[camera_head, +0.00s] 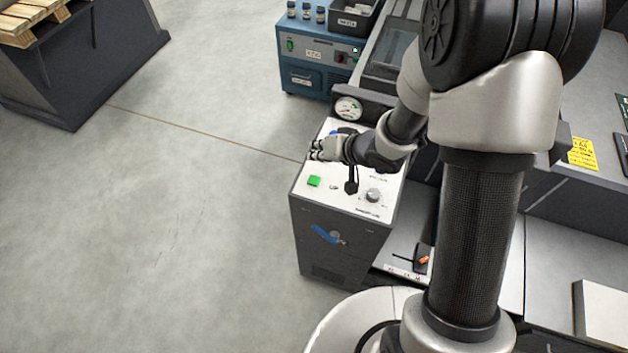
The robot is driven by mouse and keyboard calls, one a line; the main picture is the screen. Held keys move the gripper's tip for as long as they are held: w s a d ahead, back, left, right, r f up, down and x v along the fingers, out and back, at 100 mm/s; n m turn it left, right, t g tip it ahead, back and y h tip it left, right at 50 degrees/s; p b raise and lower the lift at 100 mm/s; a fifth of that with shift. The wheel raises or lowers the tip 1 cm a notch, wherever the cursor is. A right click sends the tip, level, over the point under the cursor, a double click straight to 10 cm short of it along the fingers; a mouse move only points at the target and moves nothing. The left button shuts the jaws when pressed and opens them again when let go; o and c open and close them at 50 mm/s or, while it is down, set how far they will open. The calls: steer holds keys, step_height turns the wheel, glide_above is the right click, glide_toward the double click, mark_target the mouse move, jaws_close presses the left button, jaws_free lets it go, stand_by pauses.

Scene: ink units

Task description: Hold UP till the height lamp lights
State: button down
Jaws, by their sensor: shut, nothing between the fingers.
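My gripper (314,150) is at the end of my arm, low over the white sloping top of a dark grey control cabinet (322,209). It points left and looks shut, with nothing seen in it. Just below the wrist is a dark stem with a black block (351,187); I cannot tell whether the gripper touches anything. My wrist covers part of the panel. I cannot make out an UP label or a height lamp.
A blue unit (306,54) with bottles and a dark bin (347,21) on it stands behind. Grey benches run along the right, with a yellow note (581,152). A dark stand with a wooden pallet (30,22) is at upper left. The floor at left is clear.

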steer(key=b, duration=0.7)
glide_above(317, 178)
step_height(317, 178, down, 7)
steer(key=shift+r, duration=0.2)
steer(key=shift+f, duration=0.55)
steer(key=shift+f, duration=0.1)
steer(key=shift+f, duration=0.3)
